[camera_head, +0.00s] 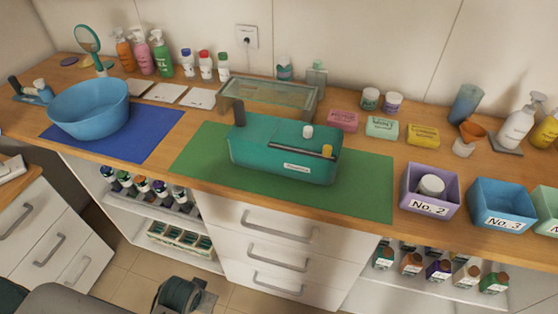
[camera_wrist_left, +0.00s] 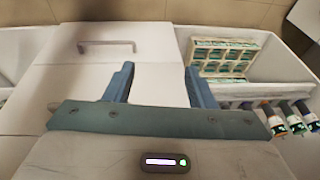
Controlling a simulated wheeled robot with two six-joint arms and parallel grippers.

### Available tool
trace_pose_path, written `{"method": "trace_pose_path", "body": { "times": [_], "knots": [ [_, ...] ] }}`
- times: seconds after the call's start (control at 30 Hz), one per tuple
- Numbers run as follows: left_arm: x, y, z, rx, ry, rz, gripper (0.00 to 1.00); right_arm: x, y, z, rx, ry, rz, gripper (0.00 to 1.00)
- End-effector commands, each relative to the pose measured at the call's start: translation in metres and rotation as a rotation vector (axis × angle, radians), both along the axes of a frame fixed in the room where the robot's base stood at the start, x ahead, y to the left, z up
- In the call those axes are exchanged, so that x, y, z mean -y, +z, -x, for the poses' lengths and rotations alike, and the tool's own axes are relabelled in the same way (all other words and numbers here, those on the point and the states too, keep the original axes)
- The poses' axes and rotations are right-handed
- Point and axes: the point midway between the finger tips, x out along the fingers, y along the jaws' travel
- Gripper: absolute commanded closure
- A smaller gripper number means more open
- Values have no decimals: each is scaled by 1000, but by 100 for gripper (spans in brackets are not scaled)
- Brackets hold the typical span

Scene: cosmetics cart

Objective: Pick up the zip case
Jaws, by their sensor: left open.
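A teal, box-like case with a white label (camera_head: 285,155) sits on the green mat (camera_head: 350,195) in the middle of the counter. It is the likeliest zip case, but I see no zip clearly. A dark upright piece, a white cap and a yellow-and-black item show at its top. My left gripper (camera_wrist_left: 158,75) is open and empty in the left wrist view, facing the white drawers and shelves, well away from the case. The case is not in that view. My right gripper is not in view.
A blue bowl (camera_head: 90,108) stands on the blue mat (camera_head: 150,140) to the left. A glass-topped box (camera_head: 268,94) is close behind the case. Purple bin No. 2 (camera_head: 430,205) and blue bin No. 3 (camera_head: 503,220) stand right. The green mat's right end is clear.

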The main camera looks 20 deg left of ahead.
Motion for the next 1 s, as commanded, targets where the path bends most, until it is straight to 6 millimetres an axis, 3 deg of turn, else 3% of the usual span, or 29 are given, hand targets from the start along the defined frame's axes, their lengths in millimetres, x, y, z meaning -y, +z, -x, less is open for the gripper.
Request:
{"method": "trace_pose_path", "body": {
  "times": [0.07,0.27,0.37,0.5,0.63,0.7,0.8,1.0],
  "knots": [
    [2,40,-15,61,-3,2,50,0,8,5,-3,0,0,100],
    [2,110,-106,380,-5,25,50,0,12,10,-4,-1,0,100],
    [3,159,-151,565,-11,43,50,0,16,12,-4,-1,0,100],
    [6,244,-207,850,-24,77,50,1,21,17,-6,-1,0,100],
    [9,324,-246,1114,-43,117,50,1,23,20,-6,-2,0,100],
    [9,347,-259,1206,-50,133,50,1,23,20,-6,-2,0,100],
    [9,365,-270,1277,-55,146,50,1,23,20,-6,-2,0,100],
    [10,373,-299,1302,-55,154,50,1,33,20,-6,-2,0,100]
  ]
}}
